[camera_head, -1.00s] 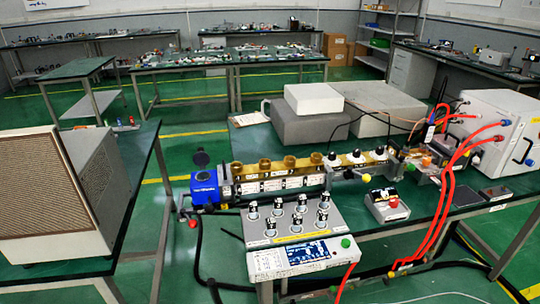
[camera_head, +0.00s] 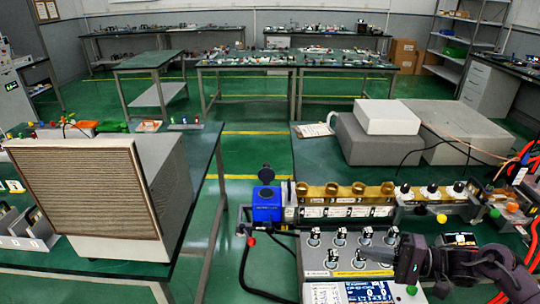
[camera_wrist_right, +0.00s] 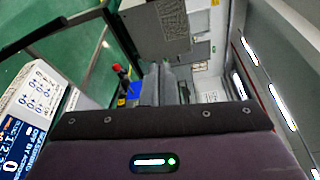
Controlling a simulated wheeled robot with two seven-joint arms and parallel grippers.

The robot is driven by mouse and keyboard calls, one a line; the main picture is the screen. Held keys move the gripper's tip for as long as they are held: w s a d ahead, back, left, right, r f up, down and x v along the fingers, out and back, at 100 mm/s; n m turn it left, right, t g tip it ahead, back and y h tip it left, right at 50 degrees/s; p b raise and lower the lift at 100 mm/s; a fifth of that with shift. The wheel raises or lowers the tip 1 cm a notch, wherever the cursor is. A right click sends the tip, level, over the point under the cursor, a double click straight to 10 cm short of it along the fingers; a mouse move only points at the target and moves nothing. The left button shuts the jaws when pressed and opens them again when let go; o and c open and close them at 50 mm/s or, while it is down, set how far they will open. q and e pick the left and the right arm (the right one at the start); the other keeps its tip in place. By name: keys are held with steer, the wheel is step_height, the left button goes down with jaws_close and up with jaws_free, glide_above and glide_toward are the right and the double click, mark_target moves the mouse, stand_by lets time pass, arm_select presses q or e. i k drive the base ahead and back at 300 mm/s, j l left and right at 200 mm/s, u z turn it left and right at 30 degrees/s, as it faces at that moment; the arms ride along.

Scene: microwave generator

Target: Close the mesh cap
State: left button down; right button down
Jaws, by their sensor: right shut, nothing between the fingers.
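A blue box (camera_head: 267,204) stands at the left end of the brass-coloured waveguide row on the right bench. A dark round cap (camera_head: 265,173), which I take to be the mesh cap, stands raised above the box, swung open. Its mesh is too small to make out. My right gripper (camera_head: 380,254) is shut and empty over the control box, right of and nearer than the blue box, apart from the cap. In the right wrist view, the gripper body fills the bottom and a blue patch (camera_wrist_right: 133,92), probably the blue box, shows beyond it. My left gripper is not in view.
The control box (camera_head: 318,262) with several knobs lies in front of the waveguide row (camera_head: 340,191). Grey boxes (camera_head: 385,140) stand behind. A large louvred unit (camera_head: 85,190) is on the left bench. An open floor aisle lies between the benches.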

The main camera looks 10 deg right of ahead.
mark_target(266, 174)
steer(key=i, duration=1.65)
